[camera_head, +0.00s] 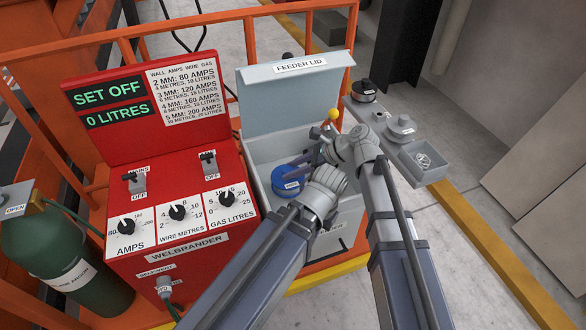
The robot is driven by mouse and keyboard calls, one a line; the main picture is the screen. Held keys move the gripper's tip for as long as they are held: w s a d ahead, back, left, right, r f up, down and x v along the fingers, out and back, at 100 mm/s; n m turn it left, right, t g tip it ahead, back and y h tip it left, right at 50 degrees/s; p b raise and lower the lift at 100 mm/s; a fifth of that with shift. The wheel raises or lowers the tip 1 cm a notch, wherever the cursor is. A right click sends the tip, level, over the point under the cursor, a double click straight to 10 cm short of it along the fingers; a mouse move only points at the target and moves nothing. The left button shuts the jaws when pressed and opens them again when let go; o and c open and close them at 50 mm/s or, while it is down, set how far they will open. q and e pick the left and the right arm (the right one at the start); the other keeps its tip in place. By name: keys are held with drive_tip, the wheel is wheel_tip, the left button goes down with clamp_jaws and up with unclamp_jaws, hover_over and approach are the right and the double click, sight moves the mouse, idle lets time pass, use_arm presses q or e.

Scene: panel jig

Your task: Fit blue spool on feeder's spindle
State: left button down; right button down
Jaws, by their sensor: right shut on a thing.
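The blue spool (287,180) is inside the open feeder box, low and toward its left side, with a small label on its near side. My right gripper (313,160) reaches into the box from the right and is shut on the spool at its right edge. The feeder's spindle cannot be made out, so I cannot tell whether the spool is around it. My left gripper (302,212) is at the box's front edge, near the spool. Its fingers are mostly hidden by its own wrist, so its opening does not show.
The raised feeder lid (298,92) stands behind the box. The red welder (165,215) stands left. A grey tray (424,161) and several spool-like parts lie right. A green cylinder (65,255) stands far left.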

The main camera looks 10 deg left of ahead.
drive_tip(key=shift+f+b, duration=0.3)
drive_tip(key=shift+f, duration=0.1)
drive_tip(key=shift+c, duration=1.9)
unclamp_jaws()
drive_tip(key=p+v, duration=0.5)
drive_tip(key=v, duration=0.3)
drive_tip(key=shift+a, duration=0.1)
